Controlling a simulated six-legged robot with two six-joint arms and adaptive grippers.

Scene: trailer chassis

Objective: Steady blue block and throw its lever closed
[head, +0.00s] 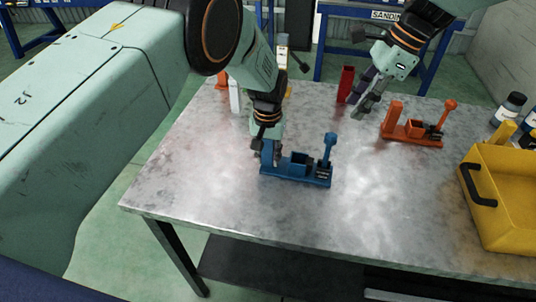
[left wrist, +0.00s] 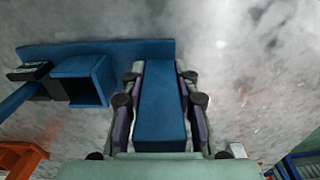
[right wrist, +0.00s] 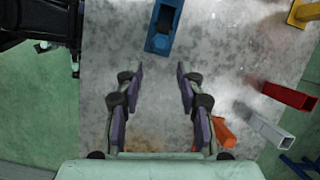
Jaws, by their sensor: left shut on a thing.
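The blue block (head: 293,181) sits flat on the metal table in the head view. It has a post at its left end, a square socket in the middle and a lever (head: 328,149) standing upright at its right end. My left gripper (head: 266,150) is shut on the post; the left wrist view shows the post (left wrist: 160,105) between both fingers, with the socket (left wrist: 85,80) beside it. My right gripper (head: 366,105) is above the table, behind and right of the lever, apart from it. Its fingers (right wrist: 160,95) are open and empty in the right wrist view.
An orange block (head: 413,131) with its own lever stands to the right. A red tube (head: 346,84) is near my right gripper. A yellow bin (head: 505,190) and bottles (head: 508,108) occupy the right edge. White (head: 235,97) and yellow posts stand behind. The table front is clear.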

